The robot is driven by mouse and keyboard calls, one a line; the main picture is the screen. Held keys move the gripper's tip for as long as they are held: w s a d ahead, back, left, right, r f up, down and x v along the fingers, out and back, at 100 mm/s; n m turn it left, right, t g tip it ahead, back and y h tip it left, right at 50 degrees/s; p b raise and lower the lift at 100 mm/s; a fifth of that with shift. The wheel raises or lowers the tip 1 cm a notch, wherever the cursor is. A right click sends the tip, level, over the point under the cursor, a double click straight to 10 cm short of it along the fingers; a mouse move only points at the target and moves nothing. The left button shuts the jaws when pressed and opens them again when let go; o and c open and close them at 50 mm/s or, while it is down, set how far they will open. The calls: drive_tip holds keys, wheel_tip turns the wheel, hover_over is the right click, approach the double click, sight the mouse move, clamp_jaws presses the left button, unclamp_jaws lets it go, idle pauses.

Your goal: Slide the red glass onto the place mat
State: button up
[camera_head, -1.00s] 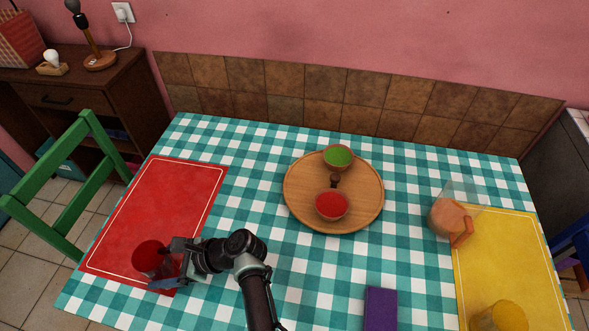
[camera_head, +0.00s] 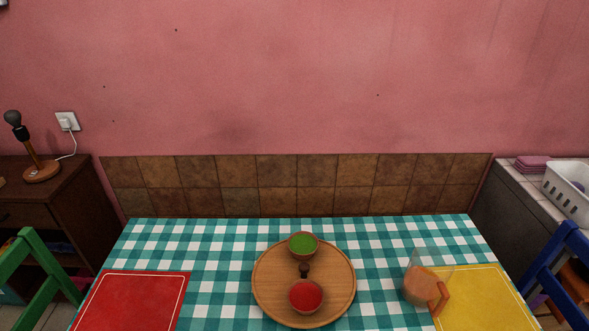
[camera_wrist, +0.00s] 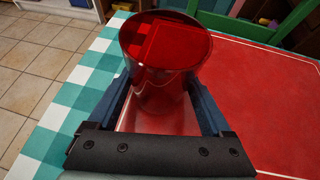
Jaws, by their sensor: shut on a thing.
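The red glass (camera_wrist: 165,65) stands upright between the fingers of my gripper (camera_wrist: 163,95) in the wrist view. My gripper is shut on the glass, with one dark blue finger on each side. The red place mat (camera_wrist: 270,100) spreads to the right of and behind the glass. The glass is at the mat's edge; its base is partly hidden, so I cannot tell how fully it rests on the mat. The mat also shows at the lower left of the head view (camera_head: 130,302), where neither glass nor gripper is in view.
A clear jug (camera_head: 428,280) with an orange handle stands by the yellow mat (camera_head: 485,300). Green (camera_head: 40,265) and blue (camera_head: 555,265) chairs flank the table.

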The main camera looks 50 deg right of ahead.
drive_tip(key=o, duration=0.8)
drive_tip(key=shift+c, duration=0.2)
drive_tip(key=p+v, duration=0.2)
drive_tip(key=v, duration=1.1)
